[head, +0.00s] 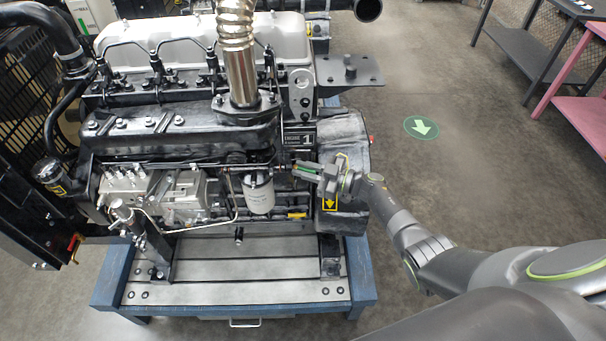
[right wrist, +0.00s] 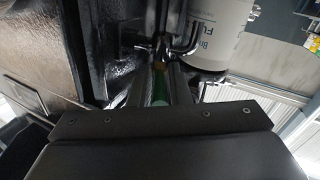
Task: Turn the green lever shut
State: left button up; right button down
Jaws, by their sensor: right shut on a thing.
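The green lever (head: 308,172) is on the near side of the black diesel engine, right of the white fuel filter (head: 258,195). Only a thin green strip of it shows in the head view. My right gripper (head: 303,170) reaches in from the right and is shut on the lever. In the right wrist view, green of the lever (right wrist: 159,92) shows between the two dark fingers (right wrist: 158,84), with the white filter (right wrist: 213,35) close beside them. Most of the lever is hidden by the fingers. My left gripper is not in view.
The engine (head: 180,140) stands on a blue-framed stand (head: 362,275). A metal exhaust pipe (head: 240,70) rises above it. A yellow arrow label (head: 330,203) is just below my right gripper. Dark and pink tables (head: 575,105) stand at the far right; the floor between is clear.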

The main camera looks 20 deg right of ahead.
jog(key=shift+w+d+f+n+g+y+b, duration=0.1)
jog(key=shift+w+n+g+y+b, duration=0.05)
jog(key=shift+n+g+y+b, duration=0.4)
jog(key=shift+w+f+n+g+y+b, duration=0.15)
jog(key=shift+n+g+y+b, duration=0.15)
jog(key=shift+g+b, duration=0.35)
jog(key=shift+w+r+n+g+y+b, duration=0.1)
jog(key=shift+r+n+g+y+b, duration=0.2)
jog(key=shift+n+g+b, duration=0.45)
jog(key=c, duration=1.7)
grip_release()
jog(key=shift+o, duration=1.2)
jog(key=b+v, duration=0.4)
jog(key=v, duration=1.3)
jog(key=shift+b, duration=0.35)
